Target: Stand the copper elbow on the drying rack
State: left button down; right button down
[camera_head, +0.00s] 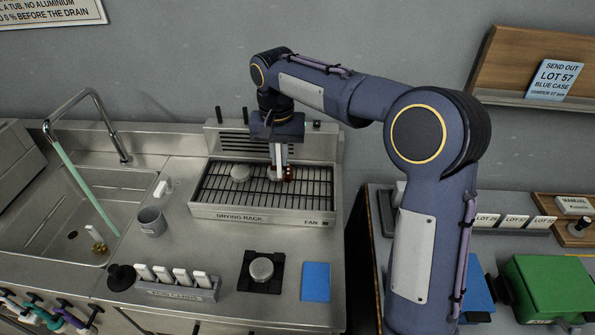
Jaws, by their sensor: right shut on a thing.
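The drying rack (205,207) is a steel tray with a dark wire grid, labelled on its front edge, on the counter at the picture's middle. My right gripper (279,169) points down over the right half of the rack. My left gripper is not in view.
A pale round piece (240,173) sits on the rack left of my gripper. A grey cup (151,221), a card holder (178,288), a black pad (251,285) with a round piece and a blue cloth-like square (316,282) stand in front. A sink (50,215) is at left.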

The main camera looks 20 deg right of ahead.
jog(key=d+f+p, duration=0.1)
jog(key=d+f, duration=0.1)
jog(key=d, duration=0.1)
jog(key=w+d+f, duration=0.1)
jog(key=d+f, duration=0.2)
jog(key=d+f+p, duration=0.1)
jog(key=d+f, duration=0.1)
jog(key=d, duration=0.2)
jog(key=shift+w+f+p, duration=0.3)
jog(key=shift+w+f, duration=0.05)
jog(key=shift+f, duration=0.05)
notch_tip(320, 180, down, 2)
jog(key=shift+d+f, duration=0.1)
jog(key=shift+f, duration=0.15)
jog(key=shift+w+f+p, duration=0.1)
jog(key=shift+f+p, duration=0.2)
jog(key=shift+f, duration=0.2)
jog(key=shift+f, duration=0.1)
jog(key=c, duration=1.5)
grip_release()
